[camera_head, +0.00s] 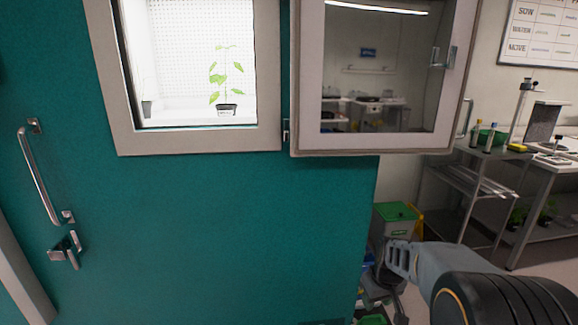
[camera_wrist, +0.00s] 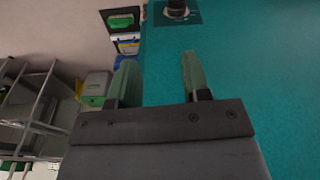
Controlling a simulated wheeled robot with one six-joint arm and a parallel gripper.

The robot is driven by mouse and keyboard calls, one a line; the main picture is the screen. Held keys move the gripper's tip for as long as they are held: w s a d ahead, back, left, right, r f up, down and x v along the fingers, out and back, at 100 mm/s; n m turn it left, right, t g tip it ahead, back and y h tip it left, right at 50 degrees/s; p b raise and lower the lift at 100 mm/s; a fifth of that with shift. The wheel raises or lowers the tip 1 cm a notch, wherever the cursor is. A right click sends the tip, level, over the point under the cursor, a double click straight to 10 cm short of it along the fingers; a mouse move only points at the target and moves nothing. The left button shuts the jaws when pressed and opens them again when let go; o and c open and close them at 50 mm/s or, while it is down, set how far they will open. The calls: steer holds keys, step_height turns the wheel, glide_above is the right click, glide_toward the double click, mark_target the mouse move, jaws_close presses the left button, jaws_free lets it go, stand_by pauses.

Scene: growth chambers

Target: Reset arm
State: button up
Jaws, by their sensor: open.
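My gripper (camera_wrist: 156,62) is open in the wrist view, its two green fingers apart with nothing between them. It is beside the teal wall of the growth chamber (camera_wrist: 250,70). In the head view my arm reaches in from the lower right, in front of the shelving; its fingers cannot be made out clearly there. The teal chamber (camera_head: 220,220) fills the left and middle of the head view. Its small window door (camera_head: 307,80) is swung open to the right. A potted green plant (camera_head: 227,108) stands upright inside the lit opening.
A long handle (camera_head: 38,175) and a latch (camera_head: 66,248) are on the chamber's left side. A green-lidded bin (camera_head: 395,217) stands by its right edge.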

steer(key=s+a+r+m+t+p, duration=0.1)
steer(key=s+a+r+p, duration=0.2)
steer(key=s+r+p, duration=0.2)
steer(key=s+a+r+m+t+p, duration=0.1)
steer(key=s+a+r+p, duration=0.2)
steer(key=s+r+p, duration=0.3)
steer(key=s+r, duration=0.4)
steer(key=r, duration=0.6)
steer(key=shift+s+a+r+m+p, duration=0.3)
steer(key=shift+s+r, duration=0.05)
steer(key=shift+r, duration=0.05)
steer(key=shift+a, duration=0.1)
